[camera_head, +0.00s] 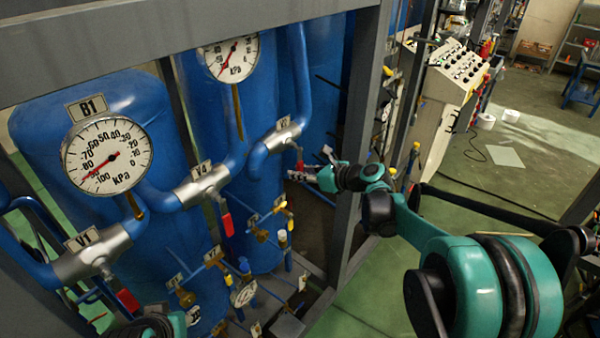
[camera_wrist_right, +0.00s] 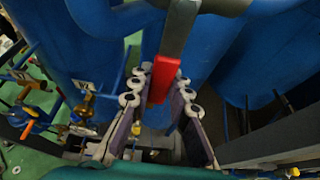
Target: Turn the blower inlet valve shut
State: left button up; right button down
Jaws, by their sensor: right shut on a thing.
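A grey valve body (camera_head: 282,137) sits on the blue pipe at the right of the rack, under a small tag too small to read. Its red lever (camera_head: 300,161) hangs down, partly hidden by my right gripper (camera_head: 308,167). In the right wrist view the lever (camera_wrist_right: 163,76) comes down from a grey stem (camera_wrist_right: 182,22) between the two fingers of my right gripper (camera_wrist_right: 160,108). The fingers are closed on the lever's lower part.
Valve V4 (camera_head: 199,187) and valve V1 (camera_head: 92,254), both with red levers, are to the left. Gauges (camera_head: 107,155) hang above. A grey frame post (camera_head: 357,130) stands just behind my right forearm. Small brass valves (camera_head: 215,259) are below.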

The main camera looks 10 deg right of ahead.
jog(key=c, duration=1.4)
grip_release()
jog(key=shift+s, duration=0.1)
jog(key=v, duration=1.2)
jog(key=shift+a, duration=0.1)
jog(key=s+a+f+n+g+h+b, duration=0.25)
jog(key=s+f+n+b, duration=0.25)
jog(key=s+f+n, duration=0.25)
jog(key=s+a+f+n+g+h+b, duration=0.1)
jog(key=s+a+f+n+h+b, duration=0.1)
jog(key=s+a+f+n+b, duration=0.45)
jog(key=s+d+f+n+h+b, duration=0.4)
jog(key=s+f+n, duration=0.5)
jog(key=f+n, duration=0.5)
jog(key=shift+d+n, duration=0.3)
jog(key=shift+d, duration=0.4)
